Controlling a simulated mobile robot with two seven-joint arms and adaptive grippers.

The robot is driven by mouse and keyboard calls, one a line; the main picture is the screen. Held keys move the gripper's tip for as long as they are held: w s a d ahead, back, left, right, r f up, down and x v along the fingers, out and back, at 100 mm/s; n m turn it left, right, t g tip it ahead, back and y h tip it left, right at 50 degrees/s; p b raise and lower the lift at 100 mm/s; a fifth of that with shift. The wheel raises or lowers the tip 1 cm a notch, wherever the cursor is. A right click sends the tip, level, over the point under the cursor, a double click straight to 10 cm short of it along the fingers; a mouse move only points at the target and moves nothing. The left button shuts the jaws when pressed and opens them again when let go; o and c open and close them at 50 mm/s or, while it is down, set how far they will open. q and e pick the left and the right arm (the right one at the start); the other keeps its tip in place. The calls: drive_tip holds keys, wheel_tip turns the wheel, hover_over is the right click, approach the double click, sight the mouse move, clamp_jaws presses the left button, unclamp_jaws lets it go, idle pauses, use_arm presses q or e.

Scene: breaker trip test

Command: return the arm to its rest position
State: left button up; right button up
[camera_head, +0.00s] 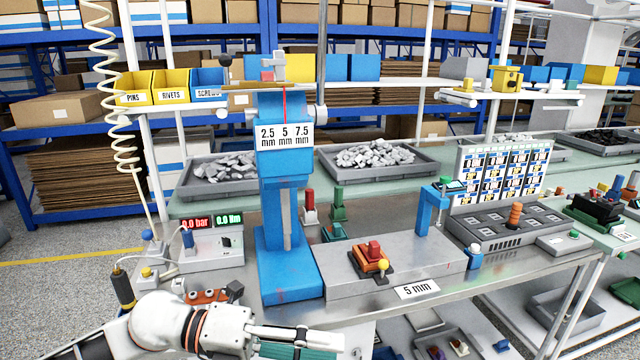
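My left arm comes in from the lower left, low in front of the workbench. Its gripper (297,343) points right at the bottom edge of the view, below the blue press column. A teal-green part shows at its fingers, but I cannot tell whether it is a finger pad or something held. The lower part of the gripper is cut off by the picture edge. My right gripper is not in view.
A blue press (288,250) stands on the bench (480,270), beside a grey block (320,265) marked 5 mm. A breaker panel (495,178) stands at right.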

use_arm(q)
drive_tip(key=w+a+f+n+t+h, duration=0.15)
drive_tip(key=w+n+t, duration=0.45)
drive_tip(key=n+t, duration=0.75)
drive_tip(key=w+a+f+n+t+y, duration=0.25)
drive_tip(key=a+f+n+y, duration=0.45)
drive_tip(key=f+n, duration=0.5)
drive_tip(key=s+a+f+n+g+y, duration=0.2)
drive_tip(key=s+a+f+n+y, duration=0.2)
drive_tip(key=s+f, duration=0.4)
drive_tip(key=s+a+f+n+g+y, duration=0.2)
drive_tip(key=s+a+f+n+y, duration=0.2)
drive_tip(key=f, duration=1.1)
drive_tip(key=s+a+n, duration=0.2)
drive_tip(key=s+a, duration=0.1)
drive_tip(key=s, duration=0.1)
drive_tip(key=shift+a+f, duration=0.3)
drive_tip(key=shift+a, duration=0.1)
